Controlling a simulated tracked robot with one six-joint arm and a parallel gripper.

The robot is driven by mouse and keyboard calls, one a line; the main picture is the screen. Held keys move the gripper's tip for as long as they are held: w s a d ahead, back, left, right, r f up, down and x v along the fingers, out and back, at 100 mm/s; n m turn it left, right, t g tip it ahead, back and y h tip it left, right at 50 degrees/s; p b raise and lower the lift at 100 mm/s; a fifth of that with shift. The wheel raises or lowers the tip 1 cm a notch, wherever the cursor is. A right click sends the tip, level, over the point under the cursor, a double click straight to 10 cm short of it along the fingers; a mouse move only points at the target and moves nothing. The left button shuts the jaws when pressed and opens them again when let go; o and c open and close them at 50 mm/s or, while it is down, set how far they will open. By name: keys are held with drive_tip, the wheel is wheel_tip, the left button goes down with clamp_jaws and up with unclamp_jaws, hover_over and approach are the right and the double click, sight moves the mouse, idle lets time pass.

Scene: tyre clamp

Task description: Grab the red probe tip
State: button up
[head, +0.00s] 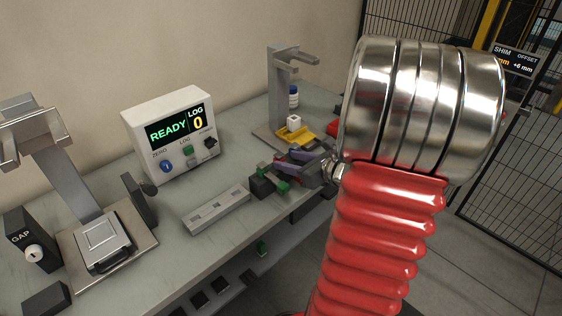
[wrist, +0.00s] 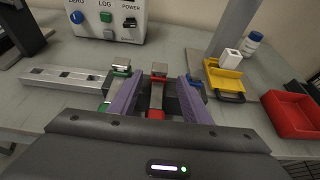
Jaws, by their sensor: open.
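The red probe tip (wrist: 156,100) stands in the wrist view between my gripper's two purple fingers, with a grey upper part and a red band low down. My gripper (wrist: 159,83) is open, one finger on each side of it; I cannot tell whether either finger touches it. A green-marked tip (wrist: 120,70) is just left of the left finger, and a blue-marked one (wrist: 196,82) is just right of the right finger. In the head view my gripper (head: 291,162) is over the dark holder (head: 262,185), and the red tip is not clearly visible there.
A grey slotted bar (head: 216,210) lies left of the holder. The control box (head: 170,135) reading READY and LOG 0 stands behind. A yellow tray (wrist: 222,84) with a white cube (wrist: 231,59) and a red bin (wrist: 290,115) are to the right. A post stand (head: 281,90) rises behind.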

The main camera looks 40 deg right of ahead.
sight(281, 159)
drive_tip(key=shift+x, duration=2.4)
drive_tip(key=shift+a, duration=0.1)
drive_tip(key=shift+c, duration=0.4)
clamp_jaws()
